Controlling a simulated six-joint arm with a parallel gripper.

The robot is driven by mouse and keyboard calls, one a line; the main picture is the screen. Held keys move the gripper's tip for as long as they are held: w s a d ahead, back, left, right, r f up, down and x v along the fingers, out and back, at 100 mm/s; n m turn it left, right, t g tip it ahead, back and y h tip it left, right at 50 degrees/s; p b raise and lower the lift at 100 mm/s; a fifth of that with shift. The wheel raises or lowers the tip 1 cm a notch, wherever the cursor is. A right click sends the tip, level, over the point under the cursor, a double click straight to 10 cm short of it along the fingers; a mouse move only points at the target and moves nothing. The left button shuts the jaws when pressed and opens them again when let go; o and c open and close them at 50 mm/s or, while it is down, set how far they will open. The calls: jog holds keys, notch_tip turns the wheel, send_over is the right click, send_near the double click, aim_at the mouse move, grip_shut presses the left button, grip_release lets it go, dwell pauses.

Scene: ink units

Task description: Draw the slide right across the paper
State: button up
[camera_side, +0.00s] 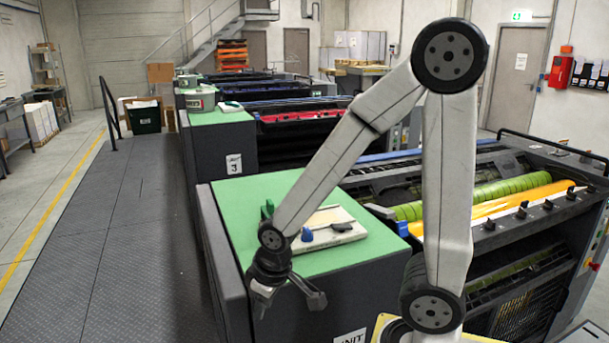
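A white sheet or pad of paper (337,218) lies on the green top of the nearest ink unit. A small blue piece (307,235) sits at its front left part, and a small dark piece (342,227) lies beside it. I cannot tell which of these is the slide. My gripper (287,298) hangs at the front left edge of the green top, in front of and left of the paper, apart from it. Its two fingers look spread with nothing between them. My forearm covers the paper's left part.
The green top (240,195) has free room left of and behind the paper. A small green object (267,209) stands close behind my forearm. Yellow and green rollers (500,200) lie to the right. A dark walkway (110,240) runs along the left.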

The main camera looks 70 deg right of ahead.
jog(key=shift+o, duration=1.1)
jog(key=shift+w+d+r, duration=0.1)
jog(key=shift+w+d, duration=0.05)
jog(key=shift+w, duration=0.05)
jog(key=w+d+r+m, duration=0.1)
jog(key=w+d, duration=0.1)
jog(key=w+d+r, duration=0.1)
jog(key=w, duration=0.1)
jog(key=w+d+r+m, duration=0.1)
jog(key=w+d, duration=0.1)
jog(key=shift+w+d+r+m+g, duration=0.1)
jog(key=shift+d+r+m+g, duration=0.1)
jog(key=shift+d+m+g, duration=0.1)
jog(key=w+d+r+m, duration=0.2)
jog(key=w+d+r, duration=0.2)
jog(key=d, duration=0.2)
notch_tip(320, 180, up, 7)
jog(key=m+g, duration=0.2)
jog(key=m, duration=0.2)
send_over(270, 201)
jog(key=shift+a+f, duration=0.2)
jog(key=shift+a, duration=0.15)
jog(key=shift+d+r+m, duration=0.2)
jog(key=shift+d+m, duration=0.1)
jog(key=shift+d, duration=0.05)
jog(key=shift+f, duration=3.95)
grip_shut()
